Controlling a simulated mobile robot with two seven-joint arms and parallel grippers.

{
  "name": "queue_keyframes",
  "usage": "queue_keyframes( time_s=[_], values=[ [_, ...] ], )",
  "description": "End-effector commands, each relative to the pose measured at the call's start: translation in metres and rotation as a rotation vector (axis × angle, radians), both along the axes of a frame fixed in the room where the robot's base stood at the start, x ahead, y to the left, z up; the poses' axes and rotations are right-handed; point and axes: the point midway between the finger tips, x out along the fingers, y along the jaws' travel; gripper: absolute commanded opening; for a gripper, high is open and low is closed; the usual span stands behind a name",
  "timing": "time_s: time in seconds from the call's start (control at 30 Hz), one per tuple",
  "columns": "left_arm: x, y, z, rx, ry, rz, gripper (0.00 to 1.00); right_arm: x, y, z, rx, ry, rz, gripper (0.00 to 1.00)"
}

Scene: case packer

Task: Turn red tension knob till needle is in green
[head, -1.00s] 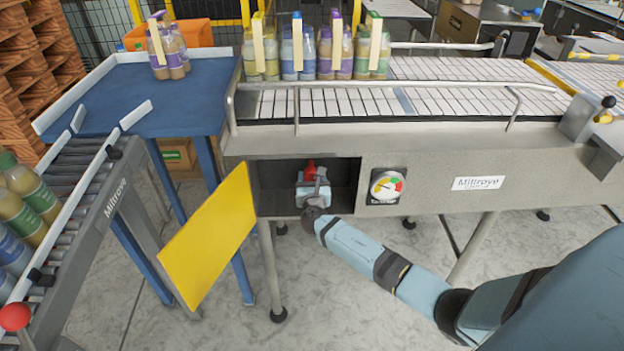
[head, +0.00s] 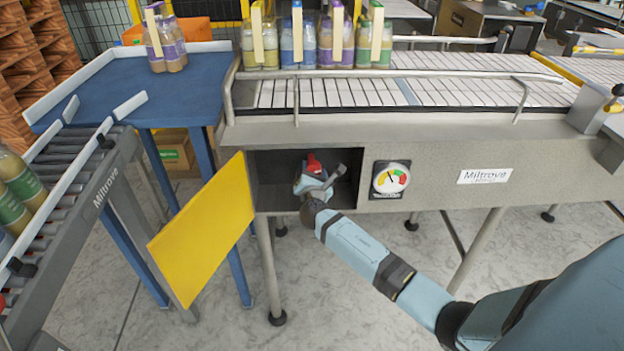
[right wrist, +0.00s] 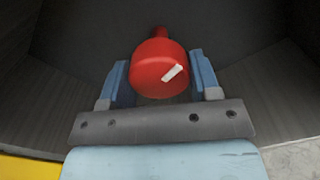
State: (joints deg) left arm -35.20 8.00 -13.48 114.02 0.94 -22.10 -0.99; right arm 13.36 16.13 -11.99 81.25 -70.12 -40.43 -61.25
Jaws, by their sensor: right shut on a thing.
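The red tension knob (head: 313,164) sits inside an open dark compartment (head: 265,182) in the front of the conveyor. In the right wrist view the knob (right wrist: 158,78) has a white mark slanting up to the right. My right gripper (head: 313,174) is shut on the knob, one blue finger on each side, and is tilted in the head view. The round gauge (head: 391,179) is right of the compartment, with yellow, green and red zones. Its dark needle points up and slightly left, seemingly near the yellow-green border; the exact zone is too small to tell. My left gripper is out of view.
A yellow door (head: 203,228) hangs open left of the compartment. The compartment walls stand close around my right gripper. Bottle packs (head: 262,42) stand on the conveyor above, and another pack (head: 165,48) on a blue table (head: 150,88).

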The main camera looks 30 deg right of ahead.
Motion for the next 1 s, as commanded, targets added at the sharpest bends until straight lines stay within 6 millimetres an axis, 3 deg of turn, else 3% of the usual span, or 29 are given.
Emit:
queue_keyframes(
  time_s=[0.03, 0.7, 1.0],
  values=[
    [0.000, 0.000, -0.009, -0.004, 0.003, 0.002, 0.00, 0.000, 0.001, -0.006, 0.040, -0.023, 0.000, 0.33],
    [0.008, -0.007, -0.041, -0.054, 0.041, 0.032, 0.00, 0.000, 0.002, -0.003, 0.526, -0.319, 0.001, 0.33],
    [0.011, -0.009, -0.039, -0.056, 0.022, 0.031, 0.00, 0.000, 0.002, -0.001, 0.626, -0.380, 0.000, 0.33]
  ],
)
